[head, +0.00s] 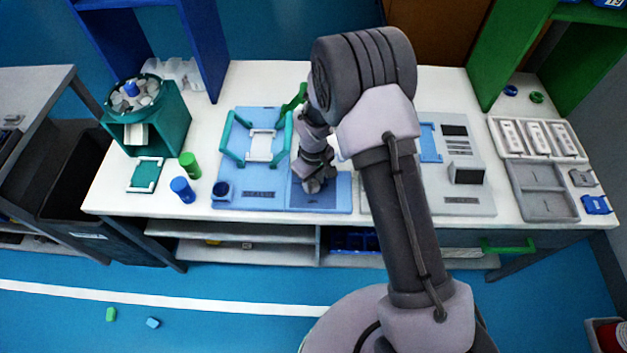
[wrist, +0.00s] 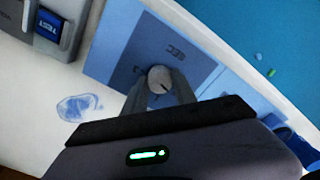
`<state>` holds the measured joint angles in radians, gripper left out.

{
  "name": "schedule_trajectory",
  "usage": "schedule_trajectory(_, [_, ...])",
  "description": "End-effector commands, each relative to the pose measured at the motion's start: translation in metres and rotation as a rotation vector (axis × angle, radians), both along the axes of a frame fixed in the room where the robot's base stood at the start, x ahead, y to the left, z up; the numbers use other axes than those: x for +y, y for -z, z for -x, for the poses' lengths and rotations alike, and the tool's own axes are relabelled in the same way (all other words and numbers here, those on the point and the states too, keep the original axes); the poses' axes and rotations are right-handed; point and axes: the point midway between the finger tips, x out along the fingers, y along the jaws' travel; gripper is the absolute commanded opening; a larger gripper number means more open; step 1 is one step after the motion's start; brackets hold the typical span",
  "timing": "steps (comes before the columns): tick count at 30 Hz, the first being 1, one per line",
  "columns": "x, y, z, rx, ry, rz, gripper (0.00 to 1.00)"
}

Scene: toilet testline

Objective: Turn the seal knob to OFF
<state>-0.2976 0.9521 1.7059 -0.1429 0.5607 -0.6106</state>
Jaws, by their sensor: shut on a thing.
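The seal knob (wrist: 159,77) is a round pale-grey knob with a dark pointer line. It stands on a darker blue panel (wrist: 200,62) in the wrist view. My gripper (wrist: 161,88) has one finger on each side of the knob and is shut on it. The pointer slants in the picture. Dark letters are printed on the panel near the knob, but I cannot read an OFF mark. In the head view my gripper (head: 318,182) is down at the right part of the blue station (head: 270,202), and it hides the knob.
A teal clamp frame (head: 228,140) stands left of my gripper on the station. A blue cup (head: 182,189) and a green cup (head: 190,165) stand further left. A grey station (head: 470,205) with a small screen is to the right.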

Motion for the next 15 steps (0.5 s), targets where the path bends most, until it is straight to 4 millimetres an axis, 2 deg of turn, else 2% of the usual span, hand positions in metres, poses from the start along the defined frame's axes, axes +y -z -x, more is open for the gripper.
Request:
schedule_trajectory(10, [0.0003,-0.0007,-0.0009,-0.002,-0.003,-0.001,0.0])
schedule_trajectory(11, [0.0003,-0.0007,-0.0009,-0.002,-0.002,-0.001,0.35])
schedule_trajectory(14, [0.0003,-0.0006,-0.0007,-0.002,-0.002,-0.001,0.54])
schedule_trajectory(15, [0.0002,-0.0005,-0.0006,-0.002,-0.002,-0.001,0.55])
